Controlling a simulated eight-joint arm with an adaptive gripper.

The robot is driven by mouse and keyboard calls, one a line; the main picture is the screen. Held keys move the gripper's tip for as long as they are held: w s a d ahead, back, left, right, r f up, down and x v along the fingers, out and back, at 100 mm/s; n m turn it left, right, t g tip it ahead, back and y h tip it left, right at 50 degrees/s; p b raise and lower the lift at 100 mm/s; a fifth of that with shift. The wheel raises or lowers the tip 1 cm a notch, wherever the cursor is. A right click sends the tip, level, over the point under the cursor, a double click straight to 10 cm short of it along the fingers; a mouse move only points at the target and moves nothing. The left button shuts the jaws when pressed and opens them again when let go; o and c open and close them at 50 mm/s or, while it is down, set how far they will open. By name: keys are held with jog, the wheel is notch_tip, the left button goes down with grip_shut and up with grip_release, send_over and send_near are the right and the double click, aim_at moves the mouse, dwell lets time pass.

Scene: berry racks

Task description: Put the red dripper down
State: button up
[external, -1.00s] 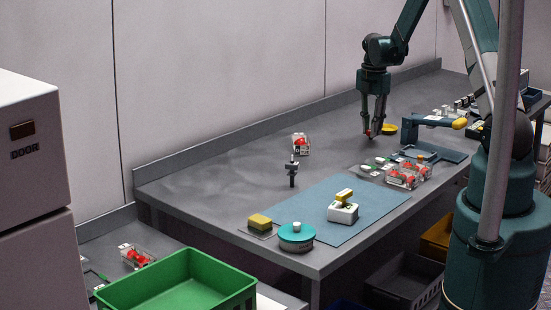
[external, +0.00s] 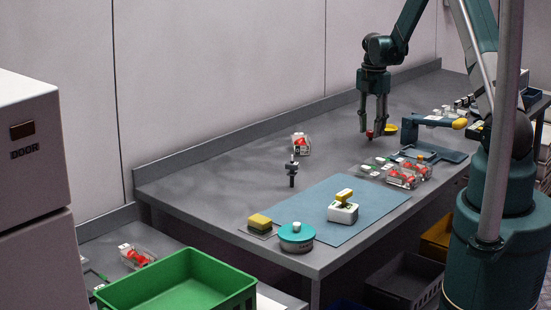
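The red dripper (external: 370,134) is a small red piece, seen low between the fingers of my gripper (external: 373,131) at the far part of the grey table. It appears to stand on the table top, though it is too small to be sure of the contact. My gripper points straight down with its two fingers spread apart, one on each side of the dripper. Its fingertips are close above the table.
A yellow dish (external: 391,128) is just right of my gripper. Clear boxes with red contents (external: 407,172) and a blue stand (external: 437,153) lie nearer. A black upright holder (external: 292,172) stands on the left. Bare table (external: 225,178) lies at the left.

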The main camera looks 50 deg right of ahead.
aim_at(370, 132)
notch_tip(370, 132, up, 12)
dwell(0.6)
dwell(0.6)
jog(key=s+a+r+m+t, duration=0.1)
jog(key=s+a+r+m, duration=0.2)
jog(key=a+r, duration=0.4)
jog(key=s+a+r+m+t+h, duration=0.15)
jog(key=a+r, duration=0.25)
jog(key=a, duration=0.5)
jog(key=s+a+r+m+t+y, duration=0.1)
jog(key=s+a+r+m, duration=0.3)
jog(key=a+r, duration=0.3)
jog(key=s+a+m+t, duration=0.3)
jog(key=s+a+m, duration=0.6)
jog(key=s+a, duration=0.9)
jog(key=shift+a+r+t, duration=0.15)
jog(key=shift+a+t, duration=0.2)
jog(key=shift+a, duration=0.4)
